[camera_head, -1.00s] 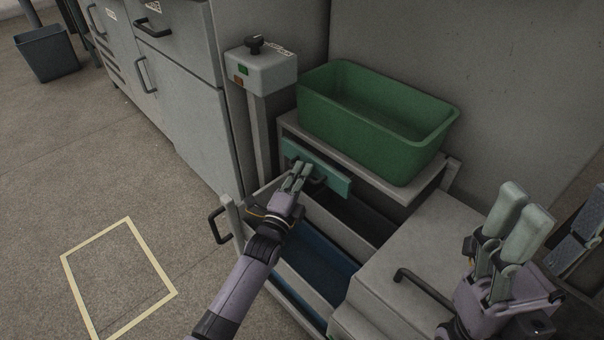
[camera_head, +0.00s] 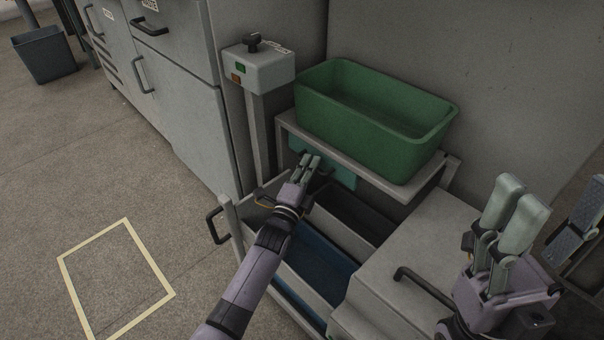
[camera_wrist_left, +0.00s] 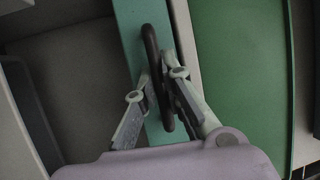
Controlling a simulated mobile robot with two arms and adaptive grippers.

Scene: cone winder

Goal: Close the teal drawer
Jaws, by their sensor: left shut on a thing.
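The teal drawer (camera_head: 342,172) shows its front under the small shelf, partly hidden by my left gripper. In the left wrist view the teal front (camera_wrist_left: 132,30) is a strip with a dark bar handle (camera_wrist_left: 152,60). My left gripper (camera_head: 309,158) is at the drawer front, its fingers shut on the handle; it also shows in the left wrist view (camera_wrist_left: 160,80). My right gripper (camera_head: 555,200) is at the right, fingers apart and empty, away from the drawer.
A green bin (camera_head: 375,130) sits on the shelf above the drawer. Below stands an open drawer with a blue inside (camera_head: 315,265). A grey block with a dark handle (camera_head: 425,285) is at the lower right. A control post (camera_head: 258,70) stands to the left.

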